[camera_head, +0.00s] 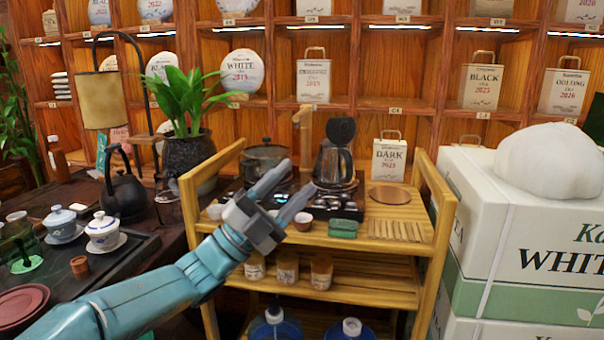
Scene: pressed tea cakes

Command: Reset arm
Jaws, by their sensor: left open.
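My left gripper (283,191) is at the end of the teal arm that comes in from the lower left. Its two fingers are spread apart, with nothing between them. It is in front of the wooden tea cart (400,243) and hides part of the cart's upper shelf. My right gripper is not in view.
The cart holds a dark kettle (334,163), a DARK tea bag (388,160) and small cups. White tea boxes (540,230) stand at the right with a wrapped white bundle (548,160) on top. A dark tea table (140,252) with lidded cups is at the left.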

